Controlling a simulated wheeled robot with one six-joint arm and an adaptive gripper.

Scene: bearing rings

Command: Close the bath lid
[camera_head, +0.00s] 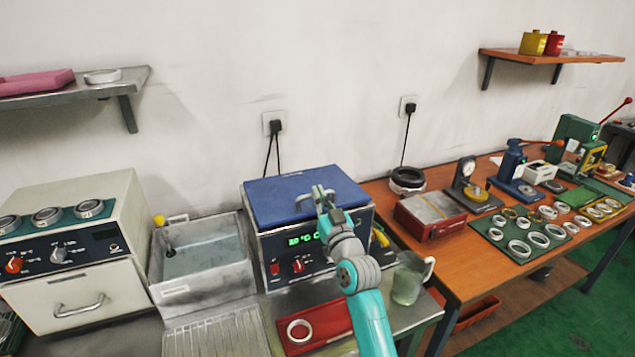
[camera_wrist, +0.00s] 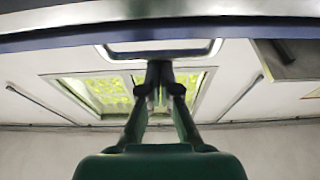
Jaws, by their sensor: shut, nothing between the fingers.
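The bath (camera_head: 275,247) stands at the middle of the bench in the head view, with a green display and a red knob on its dark front. Its blue lid (camera_head: 270,196) lies roughly level over the top; I cannot tell if it is fully seated. My gripper (camera_head: 318,197) is over the lid, near its middle. In the wrist view the lid's dark edge (camera_wrist: 60,40) crosses the top, with a pale handle loop (camera_wrist: 125,50) at it. My gripper (camera_wrist: 160,72) is shut and empty, its tips close to the handle. Whether they touch is unclear.
A basin of liquid (camera_head: 205,258) is left of the bath. A red tray with a ring (camera_head: 325,328) lies in front, and a glass jug (camera_head: 408,283) stands at its right. A wooden table (camera_head: 455,262) with rings and tools is farther right.

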